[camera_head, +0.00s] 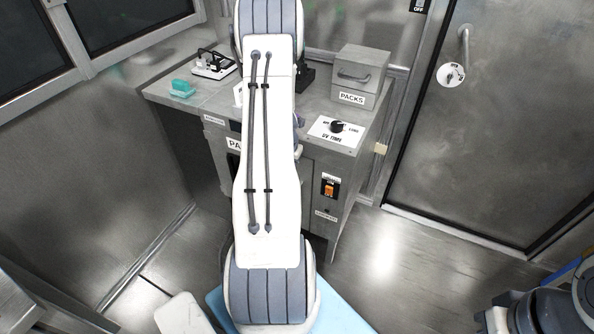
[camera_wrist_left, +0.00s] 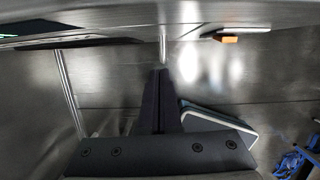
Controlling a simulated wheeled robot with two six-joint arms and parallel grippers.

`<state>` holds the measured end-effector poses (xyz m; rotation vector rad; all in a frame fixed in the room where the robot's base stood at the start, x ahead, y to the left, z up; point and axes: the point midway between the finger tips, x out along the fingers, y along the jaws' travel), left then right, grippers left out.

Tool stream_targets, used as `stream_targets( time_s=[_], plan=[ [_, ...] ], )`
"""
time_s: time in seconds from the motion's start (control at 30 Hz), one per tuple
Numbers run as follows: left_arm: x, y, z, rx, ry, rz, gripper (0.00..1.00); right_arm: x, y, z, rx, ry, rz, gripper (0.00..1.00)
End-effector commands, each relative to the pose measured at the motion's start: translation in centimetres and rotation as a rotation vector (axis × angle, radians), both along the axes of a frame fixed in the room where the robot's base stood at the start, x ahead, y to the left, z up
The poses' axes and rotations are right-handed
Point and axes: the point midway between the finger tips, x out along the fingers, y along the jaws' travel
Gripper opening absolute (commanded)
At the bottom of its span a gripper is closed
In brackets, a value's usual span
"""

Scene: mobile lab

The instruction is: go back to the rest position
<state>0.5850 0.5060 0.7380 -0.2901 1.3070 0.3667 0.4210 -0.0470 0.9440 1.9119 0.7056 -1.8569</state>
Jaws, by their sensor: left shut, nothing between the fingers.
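My left gripper (camera_wrist_left: 160,74) shows in the left wrist view, its two dark fingers together with nothing between them. Grey metal floor lies beyond the fingertips. In the head view, a white and grey link of my arm rises through the middle, in front of the metal bench (camera_head: 345,165). The left gripper cannot be made out there. My right gripper is in neither view.
On the bench stand a grey PACKS box (camera_head: 362,76), a black dial (camera_head: 337,127), a teal object (camera_head: 182,88) and a white and black device (camera_head: 213,65). An orange switch (camera_head: 329,190) is on its front. A metal door (camera_head: 500,130) is at right. Floor (camera_head: 400,255) before it is clear.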

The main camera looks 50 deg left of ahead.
Motion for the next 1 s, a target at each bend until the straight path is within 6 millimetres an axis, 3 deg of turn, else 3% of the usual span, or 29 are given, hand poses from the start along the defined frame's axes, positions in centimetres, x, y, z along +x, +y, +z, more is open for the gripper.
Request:
stream_targets(
  time_s=[0.03,0.3,0.77,0.87,0.97,1.0],
  plan=[
    [0.0,-0.5,1.9,-0.002,0.0,-0.005,0.0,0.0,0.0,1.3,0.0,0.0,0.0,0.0],
    [-0.9,-1.4,6.1,-0.006,0.003,-0.013,0.0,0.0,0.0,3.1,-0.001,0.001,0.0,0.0],
    [-1.2,-1.6,7.3,-0.006,0.005,-0.024,0.0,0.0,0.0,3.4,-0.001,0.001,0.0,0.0],
    [0.0,-3.3,8.3,0.006,0.009,-0.137,0.0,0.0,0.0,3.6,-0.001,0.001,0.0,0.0],
    [2.3,-7.4,10.6,0.034,0.016,-0.406,0.0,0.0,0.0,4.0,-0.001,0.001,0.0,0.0],
    [3.2,-9.8,11.7,0.051,0.019,-0.554,0.0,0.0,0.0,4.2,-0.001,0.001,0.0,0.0]
  ],
)
